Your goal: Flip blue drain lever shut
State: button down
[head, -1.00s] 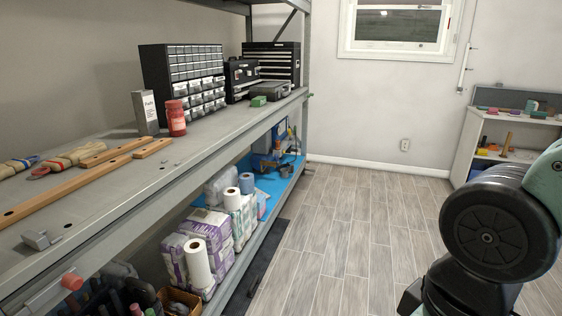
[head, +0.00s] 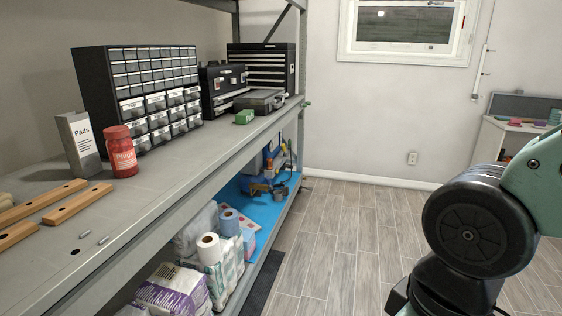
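Blue equipment (head: 262,184) sits at the far end of the lower shelf, on a bright blue mat (head: 262,217). It is small and partly hidden by the shelf edge and upright. I cannot make out a drain lever on it. My arm shows at the right of the head view, well apart from the shelf. My gripper is outside the picture.
The long grey workbench (head: 196,158) runs along the left. It carries a drawer cabinet (head: 140,98), a red jar (head: 122,152) and a black tool chest (head: 263,70). Paper rolls (head: 209,248) stand on the lower shelf. The wood-look floor (head: 335,230) is clear beside the rack.

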aim_at(269, 187)
jog(key=i+u, duration=0.1)
jog(key=i, duration=0.9)
jog(key=i+l, duration=0.2)
jog(key=i, duration=0.85)
jog(key=i+l+u, duration=0.1)
jog(key=i+u, duration=0.2)
jog(key=i, duration=0.2)
jog(key=i+l+u, duration=0.3)
jog(key=i, duration=0.15)
jog(key=i+j, duration=0.05)
jog(key=j, duration=0.05)
